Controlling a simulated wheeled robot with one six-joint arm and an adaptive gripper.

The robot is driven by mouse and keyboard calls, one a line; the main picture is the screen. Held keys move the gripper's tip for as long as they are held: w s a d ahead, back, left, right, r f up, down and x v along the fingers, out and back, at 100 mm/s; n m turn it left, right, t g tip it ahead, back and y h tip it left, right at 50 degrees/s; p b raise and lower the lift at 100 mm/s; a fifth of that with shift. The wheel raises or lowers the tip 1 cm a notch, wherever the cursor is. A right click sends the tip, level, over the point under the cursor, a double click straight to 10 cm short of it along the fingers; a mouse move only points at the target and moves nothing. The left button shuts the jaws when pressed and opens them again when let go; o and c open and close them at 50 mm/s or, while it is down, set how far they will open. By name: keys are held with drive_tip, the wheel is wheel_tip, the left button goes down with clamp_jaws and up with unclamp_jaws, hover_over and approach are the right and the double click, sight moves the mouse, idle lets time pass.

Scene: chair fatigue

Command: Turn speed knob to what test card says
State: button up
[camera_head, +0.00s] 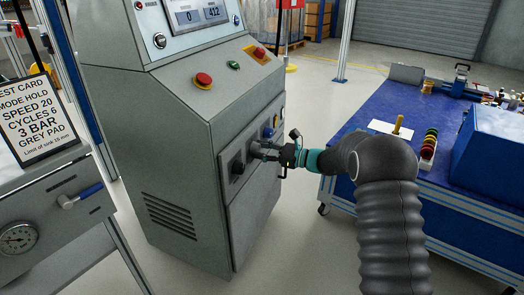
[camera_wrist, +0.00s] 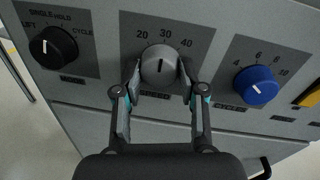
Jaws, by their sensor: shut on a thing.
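The test card (camera_head: 40,115) at the left of the head view reads mode hold, speed 20, cycles 6, 3 bar, grey pad. The grey speed knob (camera_wrist: 158,65) is on the cabinet front under the marks 20, 30 and 40. My gripper (camera_wrist: 160,76) is shut on this knob, one finger on each side. In the head view my gripper (camera_head: 271,149) reaches the cabinet front from the right and partly hides the knob.
A black mode knob (camera_wrist: 53,47) is left of the speed knob, a blue cycles knob (camera_wrist: 256,85) right of it. The cabinet (camera_head: 180,135) has a red button (camera_head: 203,80) on its sloped top. A blue bench (camera_head: 400,105) stands right. Floor between them is clear.

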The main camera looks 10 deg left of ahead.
drive_tip(key=shift+f+b, duration=0.1)
drive_tip(key=shift+b, duration=0.2)
drive_tip(key=n+b, duration=0.6)
drive_tip(key=b, duration=0.3)
drive_tip(key=shift+f+h, duration=0.1)
drive_tip(key=shift+h, duration=0.2)
drive_tip(key=shift+r+n+b, duration=0.2)
drive_tip(key=shift+n+b, duration=0.6)
drive_tip(key=shift+b, duration=0.25)
drive_tip(key=shift+r, duration=0.1)
drive_tip(key=o, duration=1.1)
drive_tip(key=shift+a, duration=0.1)
drive_tip(key=shift+o, duration=0.2)
drive_tip(key=shift+d+t, duration=0.2)
drive_tip(key=shift+t, duration=0.1)
